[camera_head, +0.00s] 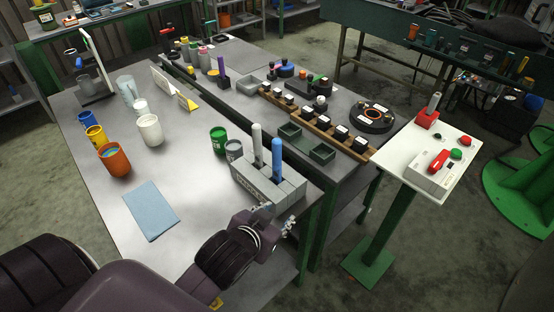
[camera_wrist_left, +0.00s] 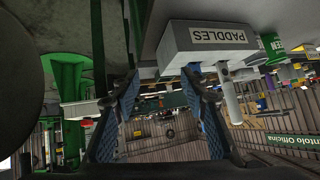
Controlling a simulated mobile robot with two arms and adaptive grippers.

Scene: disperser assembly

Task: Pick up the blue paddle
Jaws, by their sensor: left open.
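The blue paddle (camera_head: 277,160) stands upright in a grey paddle holder (camera_head: 285,197) at the near right corner of the workbench. A white paddle (camera_head: 257,142) stands in the same holder, to its left. My left gripper (camera_head: 279,217) is just in front of the holder, near its lower right side, apart from the blue paddle. In the left wrist view its two fingers (camera_wrist_left: 160,95) are spread and empty. That view is upside down and shows the holder's PADDLES label (camera_wrist_left: 218,36) and the white paddle (camera_wrist_left: 231,102). The blue paddle cannot be clearly made out there. My right gripper is not in view.
A green can (camera_head: 218,141) and a grey cup (camera_head: 234,150) stand close behind the holder. A second bench with a dark green tray (camera_head: 307,145) lies to its right. A blue cloth (camera_head: 151,210) and several cups are to the left.

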